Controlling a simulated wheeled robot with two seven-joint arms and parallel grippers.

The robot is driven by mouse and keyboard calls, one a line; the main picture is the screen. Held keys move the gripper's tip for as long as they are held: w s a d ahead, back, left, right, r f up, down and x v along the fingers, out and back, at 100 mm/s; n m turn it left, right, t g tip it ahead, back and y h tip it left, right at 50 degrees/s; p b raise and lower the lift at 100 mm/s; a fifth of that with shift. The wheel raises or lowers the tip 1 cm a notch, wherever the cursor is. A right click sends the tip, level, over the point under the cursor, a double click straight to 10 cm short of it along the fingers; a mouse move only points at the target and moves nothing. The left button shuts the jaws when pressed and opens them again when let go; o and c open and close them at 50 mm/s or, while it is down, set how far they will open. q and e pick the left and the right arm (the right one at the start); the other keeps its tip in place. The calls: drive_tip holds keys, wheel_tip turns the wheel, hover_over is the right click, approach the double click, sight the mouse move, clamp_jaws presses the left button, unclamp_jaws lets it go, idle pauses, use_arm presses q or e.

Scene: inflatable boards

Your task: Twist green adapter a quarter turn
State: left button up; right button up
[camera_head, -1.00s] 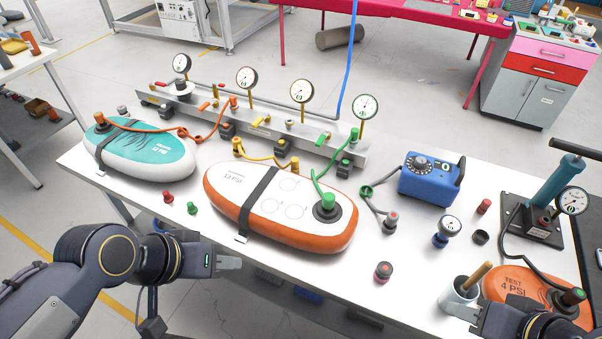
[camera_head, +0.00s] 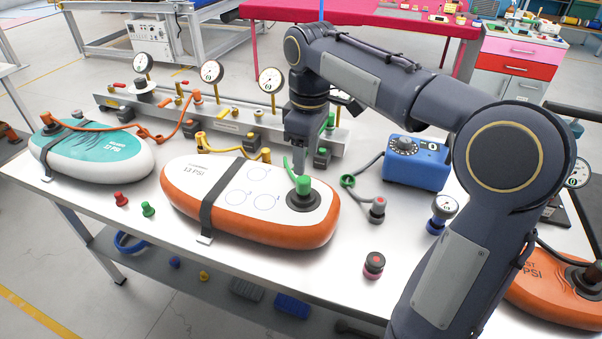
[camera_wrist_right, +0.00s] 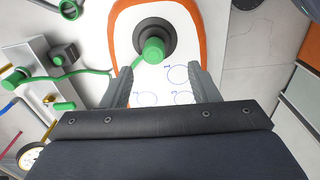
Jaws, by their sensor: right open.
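The green adapter (camera_head: 303,186) stands on the round black valve (camera_head: 303,201) at the right end of the white-and-orange board (camera_head: 262,232), with a green hose joined to it. In the right wrist view the adapter (camera_wrist_right: 154,50) shows just beyond the fingertips, roughly between their lines. My right gripper (camera_wrist_right: 161,72) is open and empty, its two fingers spread wide. In the head view my right gripper (camera_head: 302,168) points down just above and behind the adapter, partly hidden by its own wrist. Contact with the adapter cannot be told. My left gripper is out of view.
A manifold rail (camera_head: 225,122) with gauges and hoses runs behind the boards. A teal board (camera_head: 95,155) lies at left. A blue pump box (camera_head: 416,165) and several small fittings stand to the right. My right arm covers part of the table's right side.

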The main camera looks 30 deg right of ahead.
sight(304, 178)
drive_tip(key=shift+w+f+n, duration=0.3)
drive_tip(key=shift+w+f, duration=0.45)
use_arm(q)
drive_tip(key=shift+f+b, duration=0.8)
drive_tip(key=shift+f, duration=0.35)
use_arm(e)
drive_tip(key=shift+s+d+f, duration=0.1)
drive_tip(key=shift+f, duration=3.45)
drive_tip(key=shift+c, duration=0.4)
drive_tip(key=c, duration=0.9)
drive_tip(key=shift+o, duration=1.1)
drive_tip(key=shift+c, duration=1.2)
drive_tip(key=shift+r+n+p, duration=0.15)
drive_tip(key=shift+n+p, duration=0.35)
drive_tip(key=n+p, duration=0.1)
drive_tip(key=n, duration=0.1)
drive_tip(key=shift+n, duration=0.3)
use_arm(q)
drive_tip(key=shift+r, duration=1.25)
use_arm(e)
drive_tip(key=shift+n, duration=0.7)
